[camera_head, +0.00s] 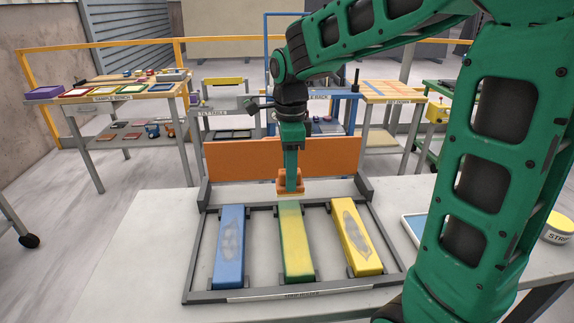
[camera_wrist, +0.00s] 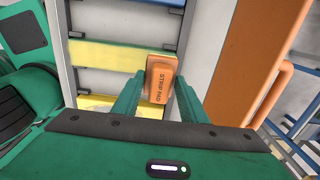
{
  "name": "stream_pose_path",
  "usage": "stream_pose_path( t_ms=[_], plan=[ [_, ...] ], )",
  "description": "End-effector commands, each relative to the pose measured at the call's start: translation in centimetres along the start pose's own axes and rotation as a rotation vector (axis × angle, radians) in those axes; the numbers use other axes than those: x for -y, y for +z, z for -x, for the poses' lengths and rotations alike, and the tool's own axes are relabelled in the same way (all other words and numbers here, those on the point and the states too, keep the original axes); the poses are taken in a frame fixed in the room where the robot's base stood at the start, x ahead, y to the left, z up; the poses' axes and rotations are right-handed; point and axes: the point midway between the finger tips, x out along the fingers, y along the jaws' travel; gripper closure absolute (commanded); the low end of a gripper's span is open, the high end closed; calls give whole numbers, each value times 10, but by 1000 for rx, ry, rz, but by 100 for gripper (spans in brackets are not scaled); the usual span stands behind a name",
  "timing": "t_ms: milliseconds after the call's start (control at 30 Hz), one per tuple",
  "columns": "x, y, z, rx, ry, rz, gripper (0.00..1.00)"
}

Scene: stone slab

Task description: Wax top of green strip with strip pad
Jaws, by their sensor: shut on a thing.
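The green strip (camera_head: 296,247) is the middle of three strips in a dark frame. Its front side and front end are green, while much of its top looks yellow, fading to greenish at the far end. It also shows in the wrist view (camera_wrist: 100,55). My gripper (camera_head: 291,183) points down at the strip's far end. It is shut on the orange strip pad (camera_wrist: 162,80), labelled STRIP PAD. The pad (camera_head: 290,187) is at or just beyond the strip's far end; I cannot tell whether it touches the strip.
A blue strip (camera_head: 230,246) lies left and a yellow strip (camera_head: 357,236) right, both with grey patches. An orange backboard (camera_head: 235,160) stands behind the frame (camera_head: 192,275). A labelled tub (camera_head: 558,229) and a blue-rimmed tray (camera_head: 414,224) are at the right. The table's left side is clear.

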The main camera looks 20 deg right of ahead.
Motion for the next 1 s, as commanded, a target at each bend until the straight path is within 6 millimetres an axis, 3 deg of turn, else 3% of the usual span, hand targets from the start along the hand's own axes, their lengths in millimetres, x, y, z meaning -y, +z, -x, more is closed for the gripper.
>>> stream_pose_path(
  t_ms=[300,1000],
  plan=[
    [3,-8,22,0,-1,-13,82],
    [2,-9,22,0,0,-15,82]
  ],
)
